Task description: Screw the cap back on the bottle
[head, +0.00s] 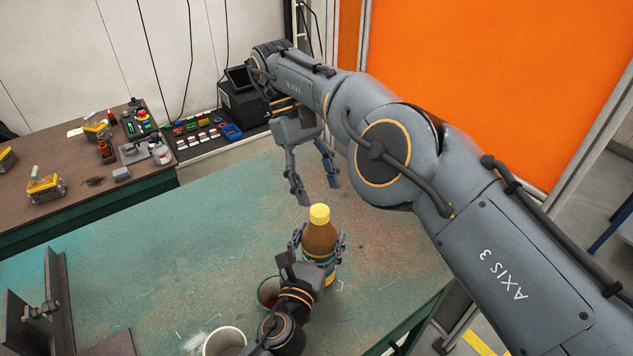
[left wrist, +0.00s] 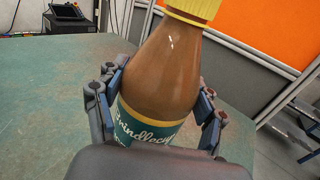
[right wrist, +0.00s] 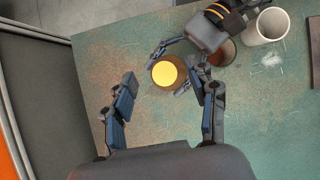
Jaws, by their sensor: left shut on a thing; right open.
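The bottle (head: 319,240) is brown with a teal label and stands upright on the green table. Its yellow cap (head: 319,214) sits on top of the neck; how tightly, I cannot tell. My left gripper (head: 318,243) is shut around the bottle's body, and both fingers show at its sides in the left wrist view (left wrist: 160,110). My right gripper (head: 318,197) is open and empty above and behind the bottle. In the right wrist view, the cap (right wrist: 165,73) is seen from above, just beyond the open fingers (right wrist: 165,105).
A white cup (head: 224,342) and a reddish-brown cup (head: 268,291) stand left of the bottle, close to my left arm. Dark steel angle pieces (head: 45,310) are at the table's left. A brown bench (head: 85,185) with tools is at the back left. The table's middle left is clear.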

